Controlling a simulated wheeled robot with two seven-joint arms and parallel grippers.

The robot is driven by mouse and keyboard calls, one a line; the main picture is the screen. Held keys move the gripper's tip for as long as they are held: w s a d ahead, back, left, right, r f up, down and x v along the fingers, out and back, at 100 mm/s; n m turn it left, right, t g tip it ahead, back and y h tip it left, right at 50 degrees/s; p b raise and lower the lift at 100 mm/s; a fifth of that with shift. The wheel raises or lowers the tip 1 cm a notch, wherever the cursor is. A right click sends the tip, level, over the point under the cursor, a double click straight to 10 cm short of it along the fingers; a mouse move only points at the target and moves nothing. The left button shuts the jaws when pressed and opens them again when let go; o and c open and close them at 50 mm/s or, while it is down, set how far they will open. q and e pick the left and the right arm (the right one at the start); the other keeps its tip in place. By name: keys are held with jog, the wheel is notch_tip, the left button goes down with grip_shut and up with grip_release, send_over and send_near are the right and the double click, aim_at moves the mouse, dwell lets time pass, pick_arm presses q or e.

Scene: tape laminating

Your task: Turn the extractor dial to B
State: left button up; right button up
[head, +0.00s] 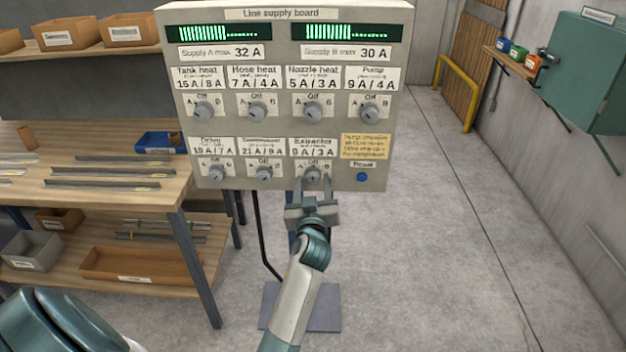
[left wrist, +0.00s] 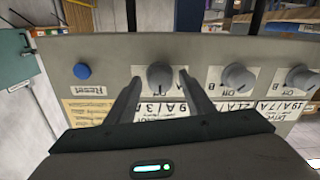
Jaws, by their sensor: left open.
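The line supply board (head: 282,128) stands upright ahead. My left gripper (head: 314,184) is open, with one finger on each side of this dial. In the left wrist view the board appears upside down, with the extractor dial (left wrist: 160,76) between the two finger tips. I cannot tell whether the fingers touch it. My right gripper is not in view.
The neighbouring dial (head: 264,173) is close on the left in the lower row, and several more dials are above. Green bar displays (head: 341,33) top the board. A wooden workbench (head: 110,190) stands at left. The floor (head: 440,250) at right is clear.

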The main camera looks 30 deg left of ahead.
pick_arm(q)
jog(key=shift+c, duration=0.2)
jog(key=c, duration=1)
